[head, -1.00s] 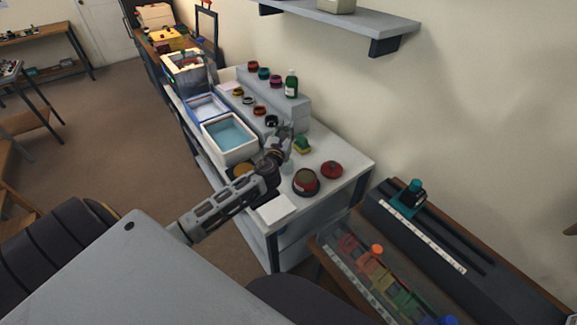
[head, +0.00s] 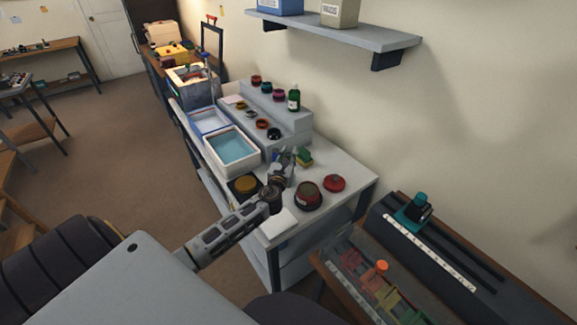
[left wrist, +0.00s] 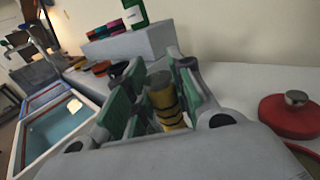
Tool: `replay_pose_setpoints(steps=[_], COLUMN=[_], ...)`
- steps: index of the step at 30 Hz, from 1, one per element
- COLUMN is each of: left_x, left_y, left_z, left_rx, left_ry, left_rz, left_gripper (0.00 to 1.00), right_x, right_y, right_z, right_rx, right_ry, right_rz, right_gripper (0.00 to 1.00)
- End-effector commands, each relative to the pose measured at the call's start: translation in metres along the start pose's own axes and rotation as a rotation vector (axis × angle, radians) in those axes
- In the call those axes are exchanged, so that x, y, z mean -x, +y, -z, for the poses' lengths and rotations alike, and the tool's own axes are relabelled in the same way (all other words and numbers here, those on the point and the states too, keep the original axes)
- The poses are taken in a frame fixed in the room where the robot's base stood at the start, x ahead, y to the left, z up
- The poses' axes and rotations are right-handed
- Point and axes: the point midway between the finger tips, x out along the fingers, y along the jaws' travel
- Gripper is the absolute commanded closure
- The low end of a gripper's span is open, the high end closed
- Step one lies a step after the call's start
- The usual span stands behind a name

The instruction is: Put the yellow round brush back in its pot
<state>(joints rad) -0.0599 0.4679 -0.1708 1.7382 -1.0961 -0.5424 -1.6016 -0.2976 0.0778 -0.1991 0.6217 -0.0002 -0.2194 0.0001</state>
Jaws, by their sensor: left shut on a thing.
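The cylinder's lower end is hidden by the gripper body. In the head view the fingers hide most of what is held. I cannot make out the brush's pot for certain in either view. My right gripper is not in view.
A basin of bluish liquid (head: 231,150), a stepped grey rack (head: 290,121) and a white pad (head: 278,222) are close by.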

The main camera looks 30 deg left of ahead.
Motion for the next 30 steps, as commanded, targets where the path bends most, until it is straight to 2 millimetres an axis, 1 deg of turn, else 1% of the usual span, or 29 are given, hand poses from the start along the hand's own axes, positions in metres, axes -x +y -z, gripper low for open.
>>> replay_pose_setpoints(steps=[11,14,17,22,26,30], left_x=[0.0,0.0,0.0,0.0,0.0,0.0], left_y=[0.0,0.0,0.0,0.0,0.0,0.0], left_z=[0.002,0.009,0.02,0.036,0.039,0.038], left_rx=[0.001,0.001,0.001,0.0,0.001,0.001], left_ry=[0.0,0.001,0.001,0.0,0.0,-0.001], left_rz=[0.0,0.0,0.0,0.001,0.001,0.001], left_gripper=[1.0,1.0,1.0,1.0,1.0,1.0], right_x=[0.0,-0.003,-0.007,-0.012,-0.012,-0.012], right_y=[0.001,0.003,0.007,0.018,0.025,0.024], right_z=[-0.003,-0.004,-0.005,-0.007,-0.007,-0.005], right_rx=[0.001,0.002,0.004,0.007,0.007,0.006], right_ry=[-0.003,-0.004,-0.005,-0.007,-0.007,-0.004], right_rz=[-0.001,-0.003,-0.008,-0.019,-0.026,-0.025], right_gripper=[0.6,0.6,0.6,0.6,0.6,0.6])
